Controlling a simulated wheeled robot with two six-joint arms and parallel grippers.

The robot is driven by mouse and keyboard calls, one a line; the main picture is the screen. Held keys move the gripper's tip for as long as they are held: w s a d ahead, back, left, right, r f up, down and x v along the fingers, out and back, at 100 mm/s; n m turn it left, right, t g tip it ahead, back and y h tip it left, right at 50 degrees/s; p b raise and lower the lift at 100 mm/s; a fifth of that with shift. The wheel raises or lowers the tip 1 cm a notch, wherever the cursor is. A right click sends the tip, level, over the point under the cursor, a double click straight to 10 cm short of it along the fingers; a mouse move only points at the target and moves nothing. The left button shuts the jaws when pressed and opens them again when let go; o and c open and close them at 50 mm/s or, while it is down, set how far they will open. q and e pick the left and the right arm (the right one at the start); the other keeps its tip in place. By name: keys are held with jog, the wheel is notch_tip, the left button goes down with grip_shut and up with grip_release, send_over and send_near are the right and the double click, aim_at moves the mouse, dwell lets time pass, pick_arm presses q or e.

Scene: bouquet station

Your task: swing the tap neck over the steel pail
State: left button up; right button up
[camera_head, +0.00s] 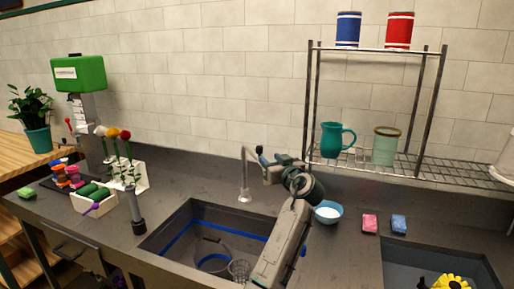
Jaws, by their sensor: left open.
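The tap (244,178) rises from the counter behind the left sink basin. Its thin neck bends at the top toward the right, to my left gripper. My left gripper (262,156) is open, with its fingers at the end of the neck; I cannot tell whether they touch it. The steel pail (212,256) appears to be the round vessel with a thin handle inside the basin, in front of the tap and a little left. My left forearm covers the right part of the basin. My right gripper is not in view.
A ribbed clear cup (238,269) stands beside the pail. A blue bowl (328,212) and two sponges, pink (370,223) and blue (399,224), lie right of my arm. A metal rack (313,110) stands behind. Flowers in a white holder (140,177) stand left.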

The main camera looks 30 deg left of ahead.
aim_at(261, 152)
pick_arm(q)
jog(key=a, duration=0.1)
jog(key=w+p, duration=0.1)
jog(key=a+r, duration=0.1)
jog(key=shift+w+a, duration=0.25)
jog(key=shift+a, duration=0.1)
jog(key=shift+f+p+x, duration=0.25)
jog(key=shift+p+x, duration=0.3)
jog(key=shift+x, duration=0.55)
jog(key=x, duration=0.1)
jog(key=p+x, duration=0.1)
jog(key=x, duration=0.1)
jog(key=shift+w+a+f, duration=0.1)
jog(key=shift+a+f, duration=0.1)
jog(key=shift+f, duration=0.05)
jog(key=shift+w+a, duration=0.1)
jog(key=shift+a, duration=0.05)
grip_shut()
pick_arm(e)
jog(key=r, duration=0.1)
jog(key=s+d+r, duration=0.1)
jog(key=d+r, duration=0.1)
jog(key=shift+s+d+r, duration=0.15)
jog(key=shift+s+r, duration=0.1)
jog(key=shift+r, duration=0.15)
